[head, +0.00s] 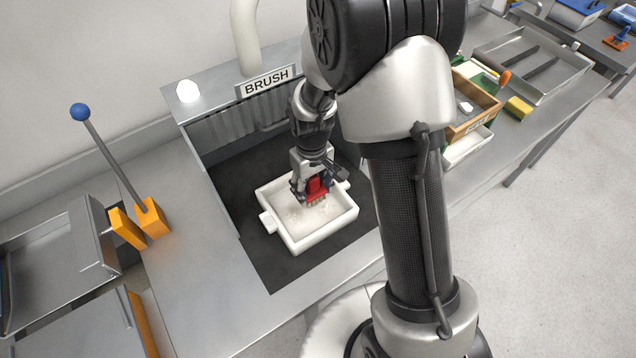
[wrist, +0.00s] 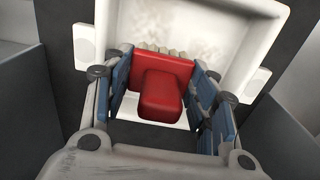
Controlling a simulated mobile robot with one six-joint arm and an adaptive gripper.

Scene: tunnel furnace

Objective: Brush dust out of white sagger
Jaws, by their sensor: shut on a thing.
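The white sagger (head: 322,238) sits on the dark mat of the brushing station, with a lug on each side. Brownish dust (head: 297,219) lies on its floor. My gripper (head: 312,186) is shut on a red brush (head: 316,187), held inside the sagger with its pale bristles pointing down at the floor. In the wrist view the red brush (wrist: 160,88) is between the blue finger pads, and the sagger (wrist: 255,30) is beyond it with dust smudges. Whether the bristles touch the floor I cannot tell.
The dark mat (head: 277,272) is clear around the sagger. A hood with a BRUSH sign (head: 267,81) stands behind. A lever with a blue knob (head: 80,112) is at left. A wooden box (head: 470,105) and a metal tray (head: 530,65) are at right.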

